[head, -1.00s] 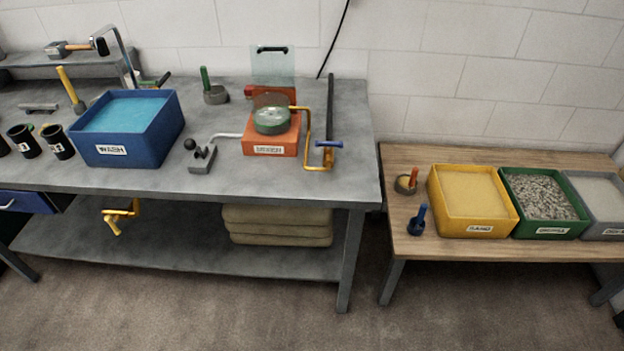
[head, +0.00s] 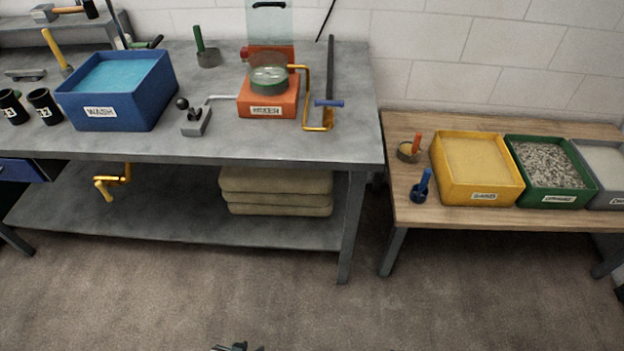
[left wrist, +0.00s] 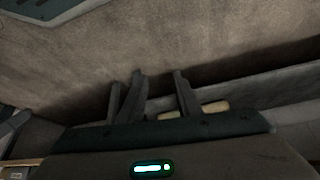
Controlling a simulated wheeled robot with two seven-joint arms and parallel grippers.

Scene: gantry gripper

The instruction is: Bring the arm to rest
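My left gripper (head: 238,347) just enters the bottom edge of the head view, over the floor and in front of the grey workbench (head: 190,145). In the left wrist view its dark fingers (left wrist: 158,90) stand apart with a gap between them, and I see nothing gripped. A tan rod-like piece (left wrist: 213,107) shows behind the right-hand finger; I cannot tell what it is. Most of the left arm is out of the head view. My right gripper is not in view.
The bench carries a blue wash box (head: 118,92), an orange mixer (head: 268,100) and small tools. A wooden table (head: 450,218) at right holds a yellow sand bin (head: 480,196) and a green gravel bin (head: 545,199). The floor (head: 200,290) in front is clear.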

